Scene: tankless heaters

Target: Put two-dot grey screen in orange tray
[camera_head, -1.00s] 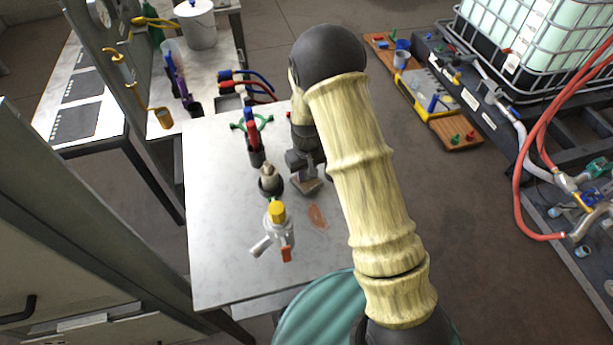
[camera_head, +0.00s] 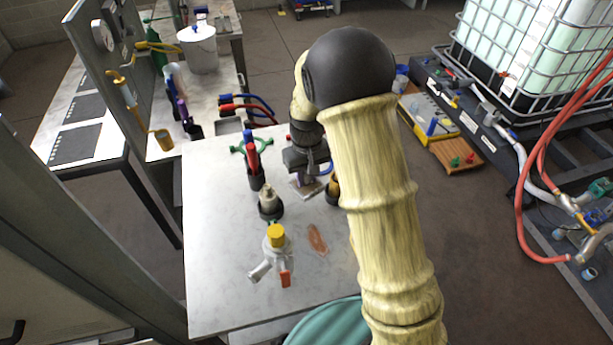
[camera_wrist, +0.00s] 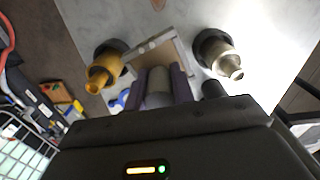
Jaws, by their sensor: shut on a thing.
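A grey rounded part shows between the fingers. I cannot tell whether the piece touches the table. I cannot pick out an orange tray with certainty.
A silver fitting (camera_head: 269,202) and a brass fitting (camera_wrist: 103,72) stand on either side of the held piece. A yellow-capped valve (camera_head: 275,250) and red-and-green tool (camera_head: 250,155) are on the table. The table's front left is clear.

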